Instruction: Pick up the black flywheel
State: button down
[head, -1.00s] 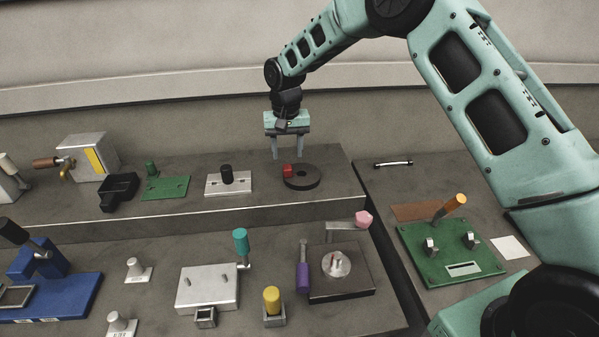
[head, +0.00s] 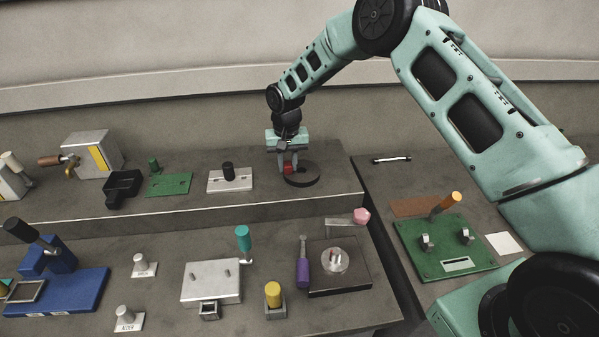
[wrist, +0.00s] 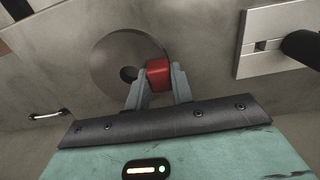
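The black flywheel (head: 310,179) is a dark round disc lying flat on the raised back shelf in the head view. In the wrist view the flywheel (wrist: 112,55) looks grey, with a dark centre hole and a red block-like part (wrist: 158,72) on its rim. My gripper (head: 288,170) is down at the flywheel's left side, over the red part. In the wrist view my gripper's fingers (wrist: 160,82) stand on either side of the red part. They are close to it, but I cannot tell whether they touch it.
On the shelf to the left are a grey plate with a black knob (head: 230,180), a green board (head: 169,185) and a black tray (head: 123,188). A small bar handle (head: 391,160) lies on the right table. The lower front bench holds several fixtures.

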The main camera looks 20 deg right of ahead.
jog(key=shift+r, duration=0.1)
notch_tip(320, 180, up, 10)
jog(key=b, duration=0.3)
dwell(0.3)
dwell(0.7)
